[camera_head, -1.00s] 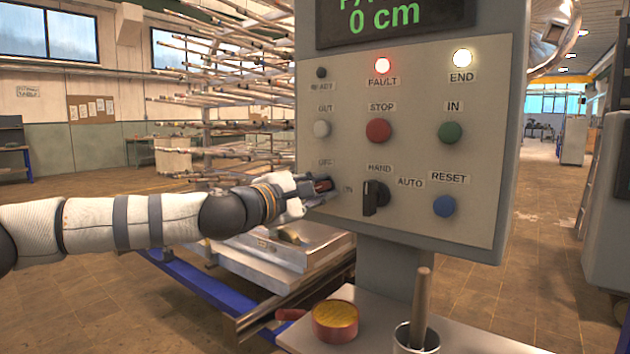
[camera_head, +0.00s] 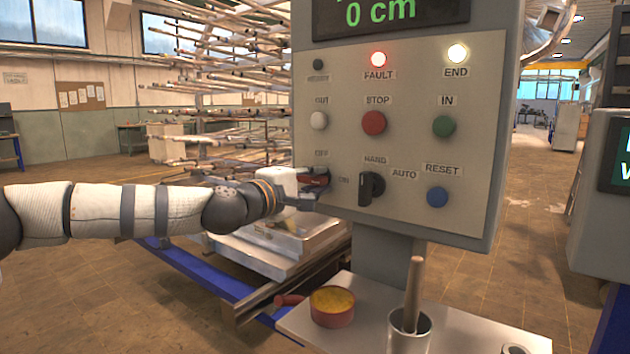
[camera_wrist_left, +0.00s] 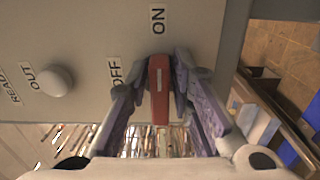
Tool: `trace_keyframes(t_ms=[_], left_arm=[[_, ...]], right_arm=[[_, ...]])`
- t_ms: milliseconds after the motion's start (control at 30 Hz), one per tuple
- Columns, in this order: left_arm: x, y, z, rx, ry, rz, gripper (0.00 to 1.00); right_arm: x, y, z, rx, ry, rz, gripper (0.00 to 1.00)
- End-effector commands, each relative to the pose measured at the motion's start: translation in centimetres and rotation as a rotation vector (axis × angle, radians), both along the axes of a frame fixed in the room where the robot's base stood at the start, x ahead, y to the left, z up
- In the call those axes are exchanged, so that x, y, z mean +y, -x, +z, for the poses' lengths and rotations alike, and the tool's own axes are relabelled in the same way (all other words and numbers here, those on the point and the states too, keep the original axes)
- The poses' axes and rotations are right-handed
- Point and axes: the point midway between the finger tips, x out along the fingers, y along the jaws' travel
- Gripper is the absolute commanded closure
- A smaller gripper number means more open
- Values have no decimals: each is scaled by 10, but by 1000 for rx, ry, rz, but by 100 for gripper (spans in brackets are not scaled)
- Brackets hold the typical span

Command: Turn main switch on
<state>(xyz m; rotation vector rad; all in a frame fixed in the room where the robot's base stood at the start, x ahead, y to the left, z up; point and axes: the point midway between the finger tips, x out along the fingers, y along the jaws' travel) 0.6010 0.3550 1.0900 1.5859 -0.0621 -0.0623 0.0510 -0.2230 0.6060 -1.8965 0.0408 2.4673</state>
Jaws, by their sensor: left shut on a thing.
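The main switch (camera_head: 315,181) is a red handle at the lower left of the grey control panel (camera_head: 340,90), between the OFF label above and the ON label at its right. In the left wrist view the red handle (camera_wrist_left: 159,95) shows a white line that runs up and down, in line with the ON label (camera_wrist_left: 158,18); the OFF label (camera_wrist_left: 115,72) is off to its left. My left gripper (camera_head: 312,190) is shut on the handle, a finger on each side, and hides part of it in the head view. My right gripper is not in view.
A black HAND/AUTO selector (camera_head: 371,188) sits close to the right of the gripper. The red FAULT lamp (camera_head: 378,59) and white END lamp (camera_head: 457,54) are lit. Below are a shelf with a yellow-topped red pan (camera_head: 332,305) and a metal cup (camera_head: 409,330).

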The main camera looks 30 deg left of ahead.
Motion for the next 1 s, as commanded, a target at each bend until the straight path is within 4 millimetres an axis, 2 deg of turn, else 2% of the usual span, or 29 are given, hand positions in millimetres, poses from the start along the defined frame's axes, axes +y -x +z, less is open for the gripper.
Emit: trace_keyframes(t_ms=[200,233,300,633,1000], left_arm=[[1,0,1,-3,-1,4,100],[1,0,1,-3,-1,4,77],[1,0,1,-3,-1,4,67],[1,5,1,-3,1,2,67],[8,88,1,-6,15,4,67]], right_arm=[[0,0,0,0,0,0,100],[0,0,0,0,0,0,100],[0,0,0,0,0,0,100],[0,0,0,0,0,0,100],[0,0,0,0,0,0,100]])
